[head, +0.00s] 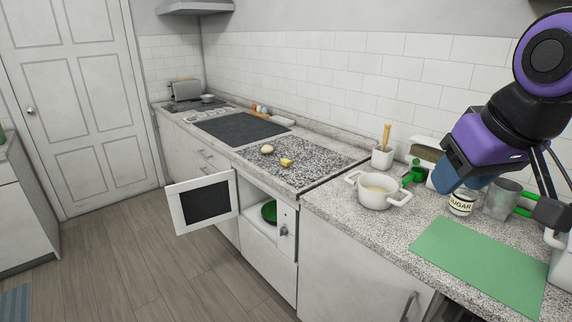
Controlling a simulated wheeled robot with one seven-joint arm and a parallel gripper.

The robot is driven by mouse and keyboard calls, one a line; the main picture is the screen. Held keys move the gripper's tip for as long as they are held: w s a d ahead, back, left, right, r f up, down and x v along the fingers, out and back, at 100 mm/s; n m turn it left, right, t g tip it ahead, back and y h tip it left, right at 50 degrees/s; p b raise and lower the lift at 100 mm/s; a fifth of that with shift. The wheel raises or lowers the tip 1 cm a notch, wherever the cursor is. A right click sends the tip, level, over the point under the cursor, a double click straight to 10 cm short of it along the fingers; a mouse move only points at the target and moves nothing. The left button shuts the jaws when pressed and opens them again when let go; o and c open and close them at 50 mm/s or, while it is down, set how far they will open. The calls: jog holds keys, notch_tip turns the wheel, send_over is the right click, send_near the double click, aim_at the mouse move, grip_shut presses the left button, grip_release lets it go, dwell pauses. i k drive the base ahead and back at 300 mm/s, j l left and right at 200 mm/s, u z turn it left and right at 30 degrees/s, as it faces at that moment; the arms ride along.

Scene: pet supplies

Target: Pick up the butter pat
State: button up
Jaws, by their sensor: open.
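A small yellow piece that looks like the butter pat (286,162) lies on the speckled counter section in the middle of the head view. A round beige item (267,149) lies just behind it to the left, apart from it.
A white pot (377,190), a sugar jar (461,203) and a utensil crock (382,158) stand between my gripper and the yellow piece. A green mat (480,262) lies on the near counter. An open appliance door (204,203) juts out below the speckled section.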

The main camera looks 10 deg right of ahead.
aim_at(285, 162)
jog(key=i+j+z, duration=0.1)
jog(key=i+j, duration=0.2)
jog(key=i+j+z, duration=0.1)
jog(key=i+j, duration=0.2)
jog(key=i+j+z, duration=0.1)
jog(key=i+j, duration=0.2)
jog(key=j, duration=0.15)
jog(key=i+j+z, duration=0.15)
jog(key=j, duration=0.25)
jog(key=i+j+z, duration=0.1)
jog(key=i+j, duration=0.25)
jog(key=i+j+z, duration=0.1)
jog(key=i+j, duration=0.15)
jog(key=j, duration=0.25)
jog(key=i+j+z, duration=0.1)
jog(key=j, duration=0.35)
jog(key=i+j+z, duration=0.1)
jog(key=i+j, duration=0.2)
jog(key=j, duration=0.2)
